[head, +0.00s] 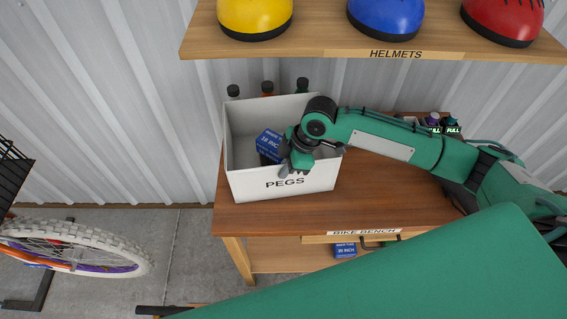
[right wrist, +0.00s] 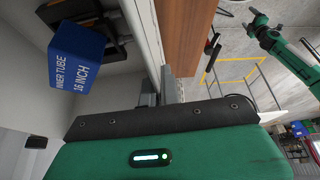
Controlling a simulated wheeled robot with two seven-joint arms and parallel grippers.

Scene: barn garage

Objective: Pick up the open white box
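The open white box (head: 250,182), labelled PEGS, stands upright on the wooden bench. A blue inner tube box (head: 268,143) sits inside it, also seen in the right wrist view (right wrist: 77,60). My right gripper (head: 297,165) reaches down at the white box's front wall, right of its middle. In the right wrist view, its two grey fingers (right wrist: 160,92) are close together, one on each side of the white wall (right wrist: 148,35), and appear shut on it. The box rests on the bench. My left gripper is not clearly seen in either view.
The bench top (head: 255,218) is clear in front of the box. Bottles (head: 302,84) stand behind it, and more (head: 452,127) to the right. A helmet shelf (head: 300,43) hangs above. A bicycle wheel (head: 85,250) is at lower left.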

